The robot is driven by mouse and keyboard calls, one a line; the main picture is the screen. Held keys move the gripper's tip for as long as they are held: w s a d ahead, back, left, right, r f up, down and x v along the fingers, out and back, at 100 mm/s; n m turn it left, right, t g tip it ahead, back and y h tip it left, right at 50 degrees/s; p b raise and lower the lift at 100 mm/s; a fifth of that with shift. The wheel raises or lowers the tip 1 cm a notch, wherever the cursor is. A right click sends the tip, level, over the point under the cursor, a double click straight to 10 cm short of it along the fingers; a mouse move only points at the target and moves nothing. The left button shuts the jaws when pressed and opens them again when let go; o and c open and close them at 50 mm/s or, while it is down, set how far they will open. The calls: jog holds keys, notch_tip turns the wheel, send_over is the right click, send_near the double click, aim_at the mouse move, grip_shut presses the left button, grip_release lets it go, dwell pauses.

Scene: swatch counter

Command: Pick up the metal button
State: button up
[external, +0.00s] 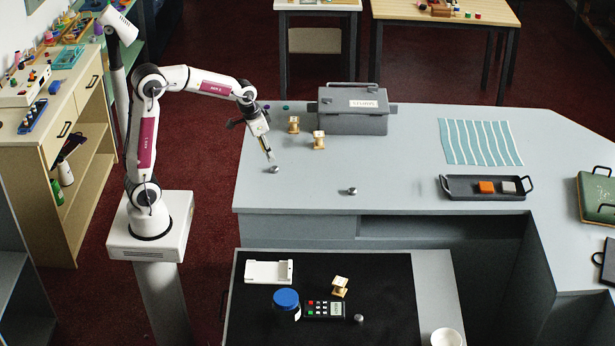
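A small silvery round piece, which looks like a metal button (274,170), lies on the grey counter (300,198) near its left edge. My gripper (270,158) points down just above this piece. Whether its fingertips touch it or are parted is too small to tell. A second similar silvery piece (352,191) lies on the counter to the right, apart from my gripper. A third small grey piece (359,318) lies on the black mat of the lower table.
A dark tray (458,193) with an orange and a grey block is at the right. A blue-lidded jar (286,304) stands on the lower table. The counter's front middle is mostly clear.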

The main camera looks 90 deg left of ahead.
aim_at(275, 167)
jog(key=shift+f, duration=0.1)
jog(key=shift+x, duration=1.2)
jog(key=shift+a, duration=0.1)
jog(key=shift+a+x, duration=0.2)
jog(key=shift+x, duration=1.1)
jog(key=shift+a+x, duration=0.15)
jog(key=shift+x, duration=1.15)
jog(key=shift+s, duration=0.1)
jog(key=c, duration=0.8)
